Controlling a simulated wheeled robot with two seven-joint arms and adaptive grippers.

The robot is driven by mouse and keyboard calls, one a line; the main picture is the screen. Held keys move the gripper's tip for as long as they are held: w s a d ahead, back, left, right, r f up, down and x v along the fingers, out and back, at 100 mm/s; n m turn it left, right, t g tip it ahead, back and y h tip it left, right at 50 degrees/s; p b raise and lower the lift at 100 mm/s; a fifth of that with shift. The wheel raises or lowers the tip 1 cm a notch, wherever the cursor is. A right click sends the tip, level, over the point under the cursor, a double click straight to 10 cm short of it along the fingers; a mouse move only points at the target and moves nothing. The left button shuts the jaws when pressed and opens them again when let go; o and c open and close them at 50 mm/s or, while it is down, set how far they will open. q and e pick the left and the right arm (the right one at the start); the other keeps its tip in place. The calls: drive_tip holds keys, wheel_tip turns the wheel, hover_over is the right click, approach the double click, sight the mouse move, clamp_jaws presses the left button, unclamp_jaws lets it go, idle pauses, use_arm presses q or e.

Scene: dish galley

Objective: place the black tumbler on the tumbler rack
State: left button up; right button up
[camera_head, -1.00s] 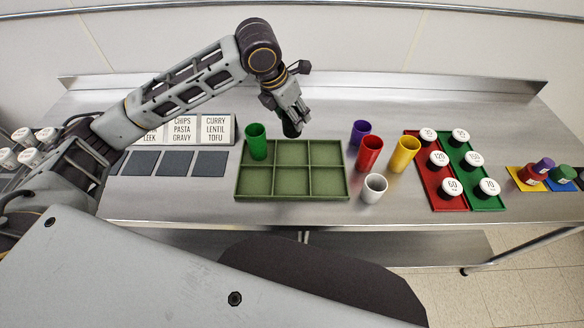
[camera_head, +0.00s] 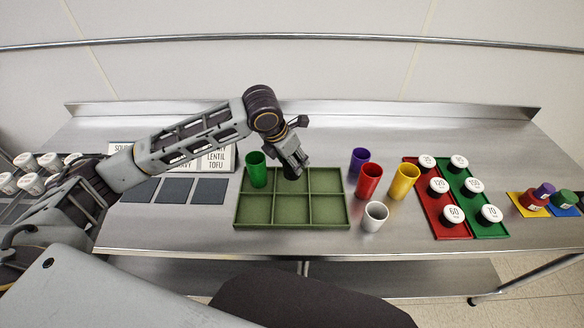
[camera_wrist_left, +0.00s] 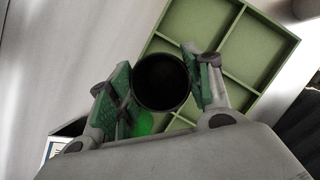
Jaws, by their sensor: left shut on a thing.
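The tumbler rack (camera_head: 292,225) is a green tray with two rows of square compartments on the steel counter. A green tumbler (camera_head: 256,170) stands in its back left compartment. My left gripper (camera_head: 293,165) is shut on the black tumbler, over the back middle part of the rack. In the left wrist view the black tumbler (camera_wrist_left: 162,84) shows its open round mouth between the two fingers (camera_wrist_left: 163,80), with the rack (camera_wrist_left: 228,72) beyond it. In the head view the tumbler is mostly hidden by the gripper; I cannot tell whether its base touches the rack. My right gripper is not in view.
Right of the rack stand a purple tumbler (camera_head: 359,159), a red one (camera_head: 368,182), a yellow one (camera_head: 403,182) and a white one (camera_head: 374,217). Farther right are red (camera_head: 455,230) and green (camera_head: 488,230) trays with labelled jars. Dark squares (camera_head: 209,191) lie left.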

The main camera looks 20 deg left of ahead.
use_arm(q)
drive_tip(key=shift+f, duration=1.9)
drive_tip(key=o, duration=1)
drive_tip(key=shift+f, duration=0.1)
drive_tip(key=shift+v, duration=1)
drive_tip(key=v, duration=1)
